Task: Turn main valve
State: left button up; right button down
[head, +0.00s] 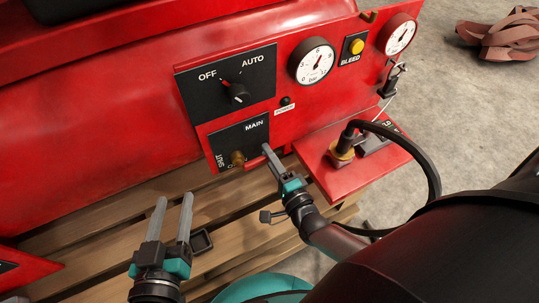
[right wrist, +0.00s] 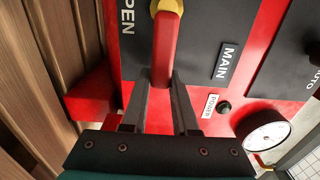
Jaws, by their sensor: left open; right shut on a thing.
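The main valve has a brass hub (head: 237,158) on the dark MAIN plate (head: 225,139). In the right wrist view its red handle (right wrist: 164,50) runs from the yellow hub (right wrist: 167,6) down between the fingers. My right gripper (head: 268,152) is shut on this handle, which points right from the hub in the head view, mostly hidden. The right gripper also shows in the right wrist view (right wrist: 165,82). SHUT is readable left of the hub; the OPEN label is partly cut off. My left gripper (head: 171,219) is open and empty, lower left of the valve, over the pallet.
Above the valve is an OFF/AUTO switch (head: 237,93). Gauges (head: 312,62) and a yellow BLEED button (head: 356,46) sit to the right. A red shelf (head: 345,181) holds a brass fitting and black cable near my right arm. A wooden pallet (head: 110,211) lies below.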

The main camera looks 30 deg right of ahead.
jog(key=shift+f, duration=0.15)
jog(key=c, duration=0.7)
grip_release()
pick_arm(q)
jog(key=s+a+f+g+y+p, duration=0.2)
jog(key=a+g+y+p, duration=0.1)
jog(key=a+g, duration=0.3)
jog(key=shift+a+p, duration=0.3)
jog(key=shift+p, duration=0.1)
pick_arm(e)
jog(key=shift+s+d, duration=0.15)
jog(key=shift+s, duration=3.7)
jog(key=shift+s+d, duration=0.1)
jog(key=shift+s, duration=3.7)
pick_arm(q)
jog(key=shift+f, duration=0.1)
